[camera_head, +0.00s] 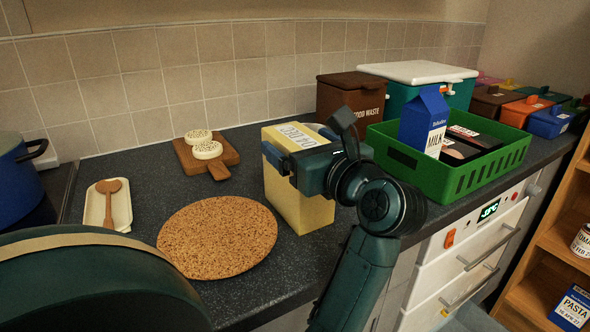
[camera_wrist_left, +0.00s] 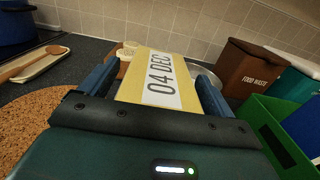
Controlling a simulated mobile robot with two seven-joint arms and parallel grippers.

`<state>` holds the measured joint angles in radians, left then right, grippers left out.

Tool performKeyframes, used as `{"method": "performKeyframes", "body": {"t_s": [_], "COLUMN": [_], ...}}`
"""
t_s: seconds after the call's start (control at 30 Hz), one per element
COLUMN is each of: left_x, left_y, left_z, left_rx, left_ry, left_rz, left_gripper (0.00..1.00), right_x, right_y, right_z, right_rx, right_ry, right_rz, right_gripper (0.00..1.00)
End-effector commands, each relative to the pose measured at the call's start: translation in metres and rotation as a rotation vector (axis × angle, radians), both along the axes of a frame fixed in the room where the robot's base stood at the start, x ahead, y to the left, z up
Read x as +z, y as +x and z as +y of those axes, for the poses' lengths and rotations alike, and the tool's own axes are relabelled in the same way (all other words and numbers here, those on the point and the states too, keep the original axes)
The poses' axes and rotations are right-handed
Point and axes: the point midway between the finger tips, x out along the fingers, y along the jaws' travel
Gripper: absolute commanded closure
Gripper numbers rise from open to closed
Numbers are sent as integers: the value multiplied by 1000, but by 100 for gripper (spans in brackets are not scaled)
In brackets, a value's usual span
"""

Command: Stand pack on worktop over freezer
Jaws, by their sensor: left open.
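A pale yellow pack (camera_head: 300,200) with a white "04 DEC" label stands upright on the dark worktop (camera_head: 310,262), between a round cork mat and a green crate. My left gripper (camera_head: 287,165) is open at the upper part of the pack. In the left wrist view the pack (camera_wrist_left: 160,62) lies between its two spread fingers; whether they touch it I cannot tell. The white freezer front (camera_head: 452,238), with a lit display and drawers, is below the worktop at the right, under the crate. My right gripper is not in view.
The green crate (camera_head: 455,181) holds a milk carton (camera_head: 423,120) and dark boxes. A brown food waste bin (camera_head: 350,92) and a teal cooler (camera_head: 465,90) stand behind it. The cork mat (camera_head: 218,236), a wooden board (camera_head: 224,158) and a spoon tray (camera_head: 121,212) lie left.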

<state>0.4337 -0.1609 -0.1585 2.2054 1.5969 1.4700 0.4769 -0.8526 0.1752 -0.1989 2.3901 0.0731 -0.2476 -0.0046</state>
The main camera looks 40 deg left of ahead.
Motion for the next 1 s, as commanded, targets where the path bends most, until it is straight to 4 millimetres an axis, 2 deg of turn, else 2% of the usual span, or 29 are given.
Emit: {"method": "performKeyframes", "body": {"t_s": [0.13, 1.0], "left_x": [0, 0], "left_y": [0, 0], "left_z": [0, 0], "left_rx": [0, 0], "left_ry": [0, 0], "left_rz": [0, -1], "left_gripper": [12, 83], "right_x": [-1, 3], "right_y": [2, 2], "right_z": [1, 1], "right_rx": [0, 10], "right_ry": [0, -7], "right_rz": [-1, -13], "right_gripper": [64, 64]}}
